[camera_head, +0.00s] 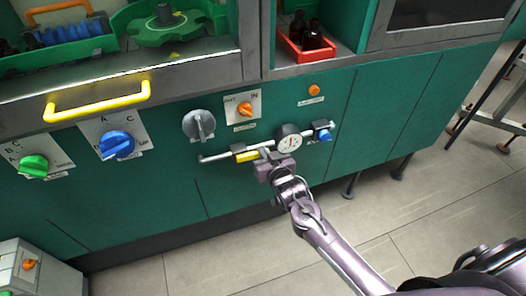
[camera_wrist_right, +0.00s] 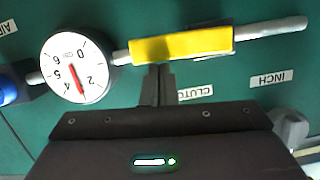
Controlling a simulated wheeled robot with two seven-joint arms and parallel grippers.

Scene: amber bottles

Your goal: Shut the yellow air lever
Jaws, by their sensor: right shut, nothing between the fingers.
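The yellow air lever (camera_head: 247,156) sits on a thin grey pipe on the green machine front, and lies roughly along the pipe. In the right wrist view the lever (camera_wrist_right: 180,45) spans the upper middle, close to a round gauge. My right gripper (camera_head: 266,155) is shut and empty. Its fingertips (camera_wrist_right: 160,72) are together just at the lever's lower edge in the wrist view; I cannot tell whether they touch it. My left gripper is not in view.
The white gauge (camera_head: 289,142) and a blue valve (camera_head: 322,135) sit on the pipe right of the lever. A grey knob (camera_head: 199,125) and an orange switch (camera_head: 244,109) are above it. A yellow handle (camera_head: 98,101) is further left. Open floor lies in front.

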